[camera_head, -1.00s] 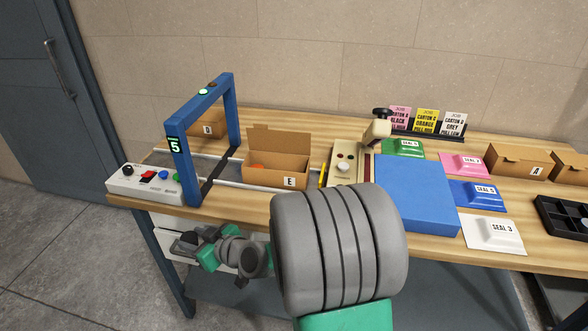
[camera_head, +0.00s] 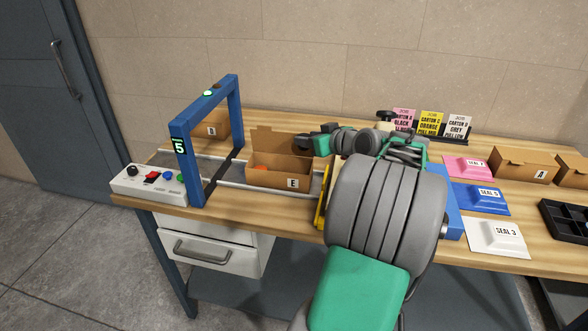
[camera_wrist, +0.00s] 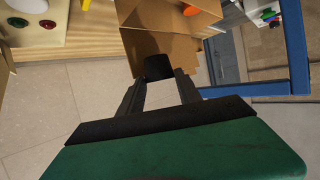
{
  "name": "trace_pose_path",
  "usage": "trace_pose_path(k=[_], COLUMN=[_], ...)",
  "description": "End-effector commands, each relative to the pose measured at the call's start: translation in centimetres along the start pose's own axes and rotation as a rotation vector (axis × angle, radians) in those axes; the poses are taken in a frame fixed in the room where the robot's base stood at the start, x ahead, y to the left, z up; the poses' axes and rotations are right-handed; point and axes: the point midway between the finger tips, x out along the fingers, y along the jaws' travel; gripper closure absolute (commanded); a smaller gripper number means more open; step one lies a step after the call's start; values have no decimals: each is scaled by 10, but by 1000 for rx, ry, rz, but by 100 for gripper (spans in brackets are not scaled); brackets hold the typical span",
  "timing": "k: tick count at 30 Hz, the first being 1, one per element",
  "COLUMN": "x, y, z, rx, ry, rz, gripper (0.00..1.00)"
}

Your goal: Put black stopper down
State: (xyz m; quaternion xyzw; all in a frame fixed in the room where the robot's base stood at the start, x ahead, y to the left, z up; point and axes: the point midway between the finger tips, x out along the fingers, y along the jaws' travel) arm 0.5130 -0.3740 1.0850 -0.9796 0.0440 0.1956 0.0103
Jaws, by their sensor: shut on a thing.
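My gripper (camera_wrist: 158,88) is shut on the black stopper (camera_wrist: 157,67), a small dark piece between its fingertips in the wrist view. In the head view my gripper (camera_head: 308,143) is at the upper right of the open carton E (camera_head: 265,178). The stopper is too small there to make out clearly. In the wrist view the carton's brown cardboard (camera_wrist: 150,45) lies just beyond the stopper. I cannot tell whether the stopper is over the carton's opening or touches it. An orange thing (camera_head: 261,167) lies inside carton E and also shows in the wrist view (camera_wrist: 191,10).
A blue gate (camera_head: 188,165) marked 5 spans the rails left of carton E. A control box (camera_head: 145,183) stands at the left end. Carton D (camera_head: 215,126) is behind the gate. Seal pads and carton A (camera_head: 525,165) are at right. My arm hides the press area.

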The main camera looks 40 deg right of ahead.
Motion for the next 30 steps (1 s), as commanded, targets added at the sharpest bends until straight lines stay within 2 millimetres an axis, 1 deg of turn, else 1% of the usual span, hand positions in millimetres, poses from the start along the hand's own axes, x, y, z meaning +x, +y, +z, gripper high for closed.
trace_pose_path(k=[5,9,11,30], x=[11,22,25,30], y=[0,0,0,-1], z=[26,52,59,71], rx=[1,1,1,-3], ry=[0,0,1,2], rz=[0,0,1,1], gripper=[99,99,99,99])
